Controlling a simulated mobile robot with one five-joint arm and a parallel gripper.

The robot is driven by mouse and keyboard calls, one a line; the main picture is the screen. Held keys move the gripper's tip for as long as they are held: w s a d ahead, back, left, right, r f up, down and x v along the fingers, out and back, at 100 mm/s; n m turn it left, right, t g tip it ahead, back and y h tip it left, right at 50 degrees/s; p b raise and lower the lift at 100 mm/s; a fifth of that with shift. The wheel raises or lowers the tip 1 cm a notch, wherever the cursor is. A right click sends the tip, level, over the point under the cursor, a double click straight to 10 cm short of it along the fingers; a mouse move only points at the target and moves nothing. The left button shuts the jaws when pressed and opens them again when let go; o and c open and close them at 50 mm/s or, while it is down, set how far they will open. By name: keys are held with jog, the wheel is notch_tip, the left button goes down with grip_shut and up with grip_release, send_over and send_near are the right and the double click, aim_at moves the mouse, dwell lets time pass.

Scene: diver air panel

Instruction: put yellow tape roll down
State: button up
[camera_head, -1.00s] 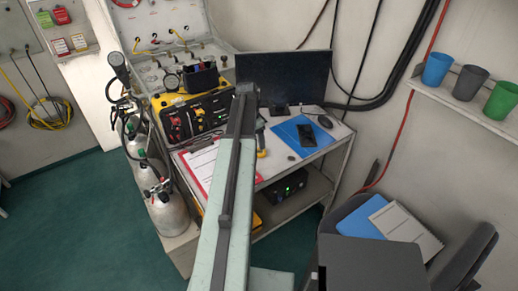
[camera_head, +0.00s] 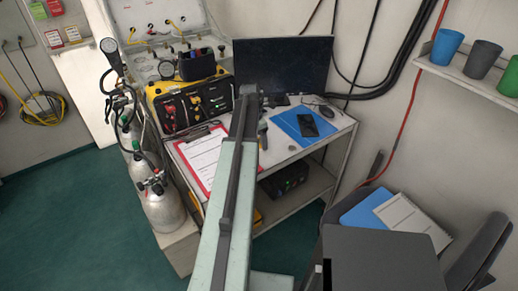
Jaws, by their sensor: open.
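I cannot make out a yellow tape roll in this view. My own arm reaches up the middle of the picture to the workbench (camera_head: 283,151) and covers part of its top. Its dark far end is in front of the left part of the monitor. My gripper's fingers do not show, and I cannot see whether anything is near them. A small upright tool (camera_head: 263,131) on the bench, just right of the arm, is partly hidden.
The bench holds a red clipboard (camera_head: 203,153), a blue mat (camera_head: 290,122) with a black phone (camera_head: 308,124), a mouse (camera_head: 325,111), a monitor (camera_head: 290,65) and a yellow-edged panel (camera_head: 169,117). Gas cylinders (camera_head: 163,210) stand left; a grey chair (camera_head: 385,255) stands right.

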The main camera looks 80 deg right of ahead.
jog(key=shift+r, duration=0.1)
grip_shut()
jog(key=shift+r+p, duration=0.45)
jog(key=shift+p, duration=0.1)
notch_tip(320, 180, up, 3)
jog(key=p, duration=0.3)
jog(key=w+a, duration=0.1)
jog(key=a, duration=0.9)
jog(key=w+a+r+p, duration=0.1)
jog(key=a, duration=0.5)
jog(key=shift+w, duration=0.35)
